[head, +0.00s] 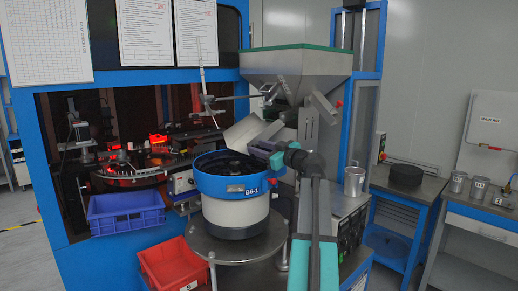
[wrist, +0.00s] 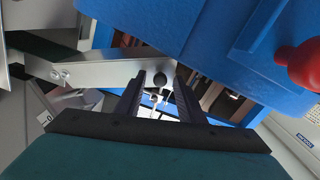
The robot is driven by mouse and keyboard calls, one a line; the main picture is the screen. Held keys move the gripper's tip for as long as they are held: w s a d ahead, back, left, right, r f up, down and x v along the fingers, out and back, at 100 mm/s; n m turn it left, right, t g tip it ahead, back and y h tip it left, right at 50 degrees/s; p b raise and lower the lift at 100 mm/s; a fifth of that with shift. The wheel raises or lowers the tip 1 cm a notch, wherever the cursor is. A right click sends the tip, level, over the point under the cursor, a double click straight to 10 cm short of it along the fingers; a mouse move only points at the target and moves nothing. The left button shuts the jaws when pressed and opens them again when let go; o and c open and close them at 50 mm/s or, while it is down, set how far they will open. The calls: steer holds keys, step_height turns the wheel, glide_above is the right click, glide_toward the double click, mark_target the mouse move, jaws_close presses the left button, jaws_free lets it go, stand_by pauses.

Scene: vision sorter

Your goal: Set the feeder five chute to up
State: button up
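My gripper (wrist: 160,88) is open, with one dark finger on each side of the knob. I cannot tell whether either finger touches it. In the head view my arm reaches up beside the feeder bowl, below the steel hopper (head: 298,66). A slanted metal strip (head: 322,107) hangs under the hopper; I cannot tell whether it is the same arm.
A blue bowl feeder (head: 228,180) marked B6-1 stands on a round table. A blue crate (head: 126,212) and a red crate (head: 172,266) sit at left. In the wrist view, a blue frame (wrist: 220,50) and a red knob (wrist: 300,65) are close at right.

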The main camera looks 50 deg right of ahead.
jaws_close()
steer(key=shift+s+r, duration=0.1)
stand_by(0.3)
